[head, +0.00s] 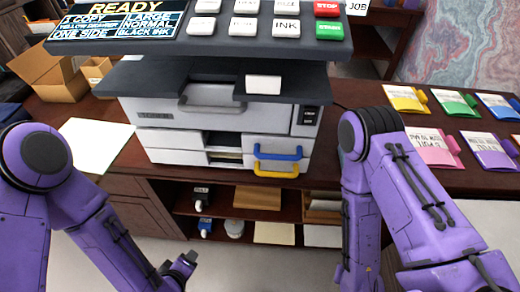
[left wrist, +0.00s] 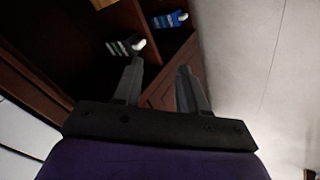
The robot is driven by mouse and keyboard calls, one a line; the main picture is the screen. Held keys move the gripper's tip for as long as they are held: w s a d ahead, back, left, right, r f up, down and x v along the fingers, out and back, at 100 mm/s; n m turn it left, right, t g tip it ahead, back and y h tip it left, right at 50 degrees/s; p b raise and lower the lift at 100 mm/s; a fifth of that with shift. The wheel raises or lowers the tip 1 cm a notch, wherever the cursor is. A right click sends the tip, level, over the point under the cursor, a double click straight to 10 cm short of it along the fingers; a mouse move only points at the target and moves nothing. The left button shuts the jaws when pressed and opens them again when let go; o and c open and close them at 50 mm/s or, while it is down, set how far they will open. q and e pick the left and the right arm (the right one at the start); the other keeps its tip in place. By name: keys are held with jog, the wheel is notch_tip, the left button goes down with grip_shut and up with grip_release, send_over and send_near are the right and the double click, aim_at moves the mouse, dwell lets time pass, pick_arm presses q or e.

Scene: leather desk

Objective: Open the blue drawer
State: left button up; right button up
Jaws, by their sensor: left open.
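The blue drawer shows by its blue handle (head: 278,153) on the lower right front of a grey copier (head: 220,110) in the head view. The drawer looks shut. A drawer with a yellow handle (head: 275,172) sits just below it. My left gripper (head: 184,266) is low at the left, in front of the desk, well below and left of the blue handle. In the left wrist view my left gripper (left wrist: 160,72) is open and empty, facing the shelves. My right arm comes in from the right, but its gripper is out of view.
Under the desk top (head: 340,175) are open shelves with small bottles (head: 203,197), a tape roll (head: 234,228) and paper stacks. The copier's button panel (head: 200,25) overhangs above. Coloured folders (head: 436,148) lie at the right. The space before the blue handle looks clear.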

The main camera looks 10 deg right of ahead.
pick_arm(q)
jog(key=w+d+r+n+t+h+p, duration=0.1)
jog(key=w+d+r+t+h, duration=0.15)
jog(key=d+r, duration=0.5)
jog(key=w+d+r+n+t+h, duration=0.1)
jog(key=w+d+r+h, duration=0.2)
jog(key=d+r, duration=0.4)
jog(key=t+h, duration=0.2)
jog(key=h, duration=0.1)
send_near(276, 159)
jog(key=shift+g, duration=0.25)
jog(key=p+x, duration=0.1)
jog(key=x, duration=0.3)
jog(key=p+x, duration=0.1)
jog(key=x, duration=0.3)
jog(key=shift+w+d+r, duration=0.1)
jog(key=shift+w+r, duration=0.1)
jog(key=shift+w+d+f, duration=0.2)
jog(key=shift+w+d, duration=0.1)
jog(key=shift+w, duration=0.1)
grip_shut()
